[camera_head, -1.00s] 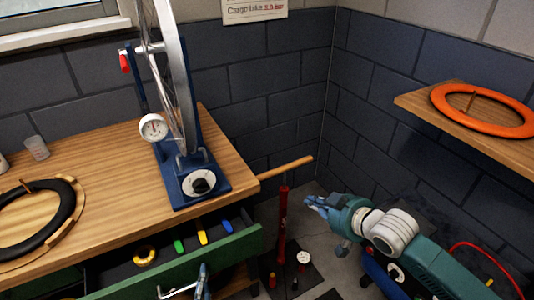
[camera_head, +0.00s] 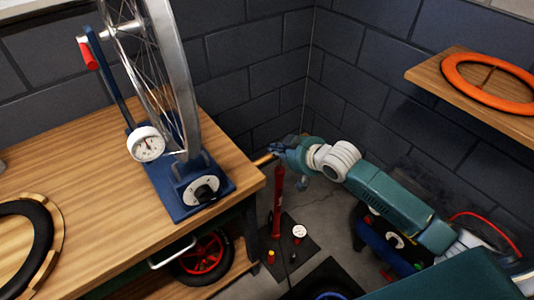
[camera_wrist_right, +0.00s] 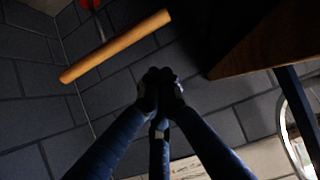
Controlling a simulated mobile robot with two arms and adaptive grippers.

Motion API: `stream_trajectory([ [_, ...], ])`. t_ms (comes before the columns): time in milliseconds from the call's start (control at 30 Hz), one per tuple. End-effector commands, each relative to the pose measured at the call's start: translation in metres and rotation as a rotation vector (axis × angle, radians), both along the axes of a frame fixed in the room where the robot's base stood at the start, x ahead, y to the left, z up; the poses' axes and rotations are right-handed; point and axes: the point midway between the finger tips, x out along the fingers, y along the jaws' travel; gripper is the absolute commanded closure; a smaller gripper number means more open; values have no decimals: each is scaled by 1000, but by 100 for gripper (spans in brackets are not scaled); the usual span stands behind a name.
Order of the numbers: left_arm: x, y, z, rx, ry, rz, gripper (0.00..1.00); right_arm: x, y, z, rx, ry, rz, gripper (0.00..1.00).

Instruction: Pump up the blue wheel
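My right gripper (camera_head: 285,150) is at the wooden handle (camera_head: 264,160) of the red floor pump (camera_head: 278,200) and hides much of it. In the wrist view its fingertips (camera_wrist_right: 160,83) are together with nothing seen between them. The wooden handle (camera_wrist_right: 115,46) lies beyond and to the left of the tips there. The pump stands upright on a dark base, with a white gauge (camera_head: 299,231) beside it. A blue arc (camera_head: 330,296), possibly the blue wheel, is cut off at the bottom edge. My left gripper is not in view.
A spoked wheel (camera_head: 183,85) stands in a blue stand (camera_head: 186,200) with a white gauge (camera_head: 146,144) on the wooden bench (camera_head: 95,190). A red wheel (camera_head: 203,256) is under the bench. An orange ring (camera_head: 490,80) lies on the right wall shelf. Walls close the corner behind the pump.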

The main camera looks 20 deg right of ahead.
Motion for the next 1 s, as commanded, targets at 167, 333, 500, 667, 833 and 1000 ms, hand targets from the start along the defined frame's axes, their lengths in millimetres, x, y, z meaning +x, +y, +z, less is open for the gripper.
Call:
stream_trajectory([
  [167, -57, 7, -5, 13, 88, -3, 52, 29, 10, -18, 1, -1, -3, 100],
  [333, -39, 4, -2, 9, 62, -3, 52, 36, 12, -43, -2, 2, -2, 100],
  [500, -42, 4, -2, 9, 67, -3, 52, 39, 13, -57, -1, 1, -1, 100],
  [667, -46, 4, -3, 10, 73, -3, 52, 40, 13, -60, -2, -1, -1, 100],
  [833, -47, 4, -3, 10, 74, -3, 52, 40, 13, -60, -1, 0, 0, 100],
  [1000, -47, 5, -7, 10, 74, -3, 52, 39, 13, -67, -1, 2, -1, 100],
])
